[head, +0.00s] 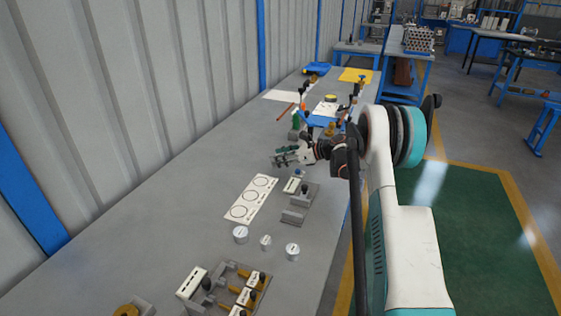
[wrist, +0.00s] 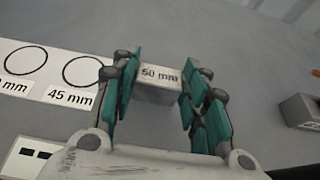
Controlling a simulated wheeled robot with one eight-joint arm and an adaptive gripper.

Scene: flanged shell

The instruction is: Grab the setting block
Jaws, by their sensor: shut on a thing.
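The setting block is a small grey block with a white label reading "50 mm" (wrist: 158,92) in the wrist view. My gripper (wrist: 162,76) has its teal-padded fingers on either side of the block, shut on it. The label faces up between the fingers; the block's sides are partly hidden by the pads. In the head view my gripper (head: 286,156) is low over the grey bench, beyond the card with circles. The block cannot be made out clearly there.
A white card with three circles (head: 251,199) lies on the bench (head: 180,230), with a grey angled holder (head: 299,205) beside it. Three silver cylinders (head: 265,242) stand nearer. A fixture with brass-coloured parts (head: 230,288) is at the front. A grey block (wrist: 299,114) is right of my gripper.

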